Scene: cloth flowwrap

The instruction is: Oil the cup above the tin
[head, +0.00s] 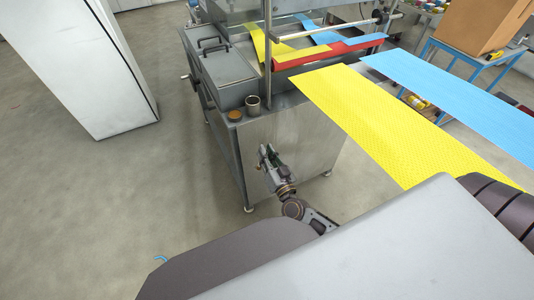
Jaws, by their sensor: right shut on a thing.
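A small grey metal cylinder, open at the top (253,105), stands on the front corner of the machine table. It looks like a tin or cup; I cannot tell which. A low round piece with a brown top (234,115) sits just left of it. My right gripper (266,155) is in front of the table's grey side panel, below and a little right of the cylinder, apart from it. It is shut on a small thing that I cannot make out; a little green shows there. My left gripper is out of view.
The machine table (290,130) has a grey lidded box (226,68) behind the cylinder. Yellow (390,120) and blue (460,100) cloth strips run to the right. A white cabinet (75,65) stands left. The floor (120,190) between is clear.

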